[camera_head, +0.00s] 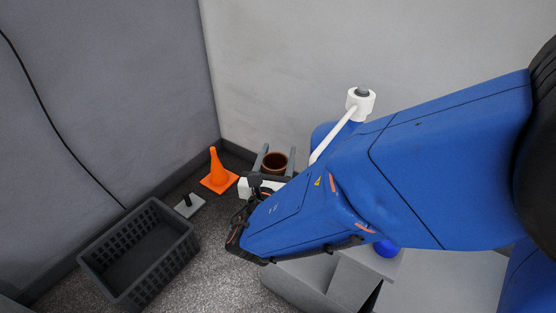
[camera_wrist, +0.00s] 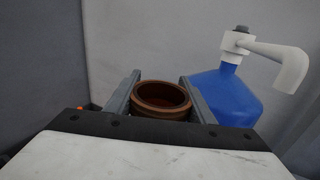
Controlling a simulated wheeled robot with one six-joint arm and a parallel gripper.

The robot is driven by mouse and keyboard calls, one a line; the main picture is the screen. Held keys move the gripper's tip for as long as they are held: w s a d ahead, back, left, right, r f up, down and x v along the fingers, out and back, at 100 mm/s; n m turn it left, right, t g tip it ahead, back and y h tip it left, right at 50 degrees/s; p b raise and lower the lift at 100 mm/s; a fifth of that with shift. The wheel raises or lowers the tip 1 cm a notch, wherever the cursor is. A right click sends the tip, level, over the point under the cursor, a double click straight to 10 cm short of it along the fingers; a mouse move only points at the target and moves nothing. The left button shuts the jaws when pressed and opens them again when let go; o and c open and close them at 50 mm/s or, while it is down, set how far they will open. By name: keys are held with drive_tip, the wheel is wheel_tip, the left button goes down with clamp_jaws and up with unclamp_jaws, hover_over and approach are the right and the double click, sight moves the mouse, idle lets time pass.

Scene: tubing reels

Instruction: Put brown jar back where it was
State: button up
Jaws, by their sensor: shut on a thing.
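The brown jar (camera_head: 275,161) is an open-topped round jar with a brown rim. It sits between the two grey fingers of my gripper (camera_head: 273,162), which are closed on its sides. In the wrist view the jar (camera_wrist: 161,98) shows its open mouth and dark inside, with a finger of my gripper (camera_wrist: 160,100) on each side. The jar's lower part is hidden by my gripper body. I cannot tell whether it is resting on anything.
A blue bottle with a white pump (camera_wrist: 228,92) stands just right of the jar; its white pump head (camera_head: 360,103) rises beside my arm. An orange cone (camera_head: 216,172), a small grey stand (camera_head: 189,205) and a dark crate (camera_head: 140,251) are left. Grey boxes (camera_head: 318,283) lie below my arm.

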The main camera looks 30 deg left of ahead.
drive_tip(key=shift+f, duration=1)
drive_tip(key=shift+f, duration=0.1)
drive_tip(key=o, duration=1.1)
drive_tip(key=shift+o, duration=0.2)
drive_tip(key=v, duration=1.2)
drive_tip(key=shift+s, duration=0.1)
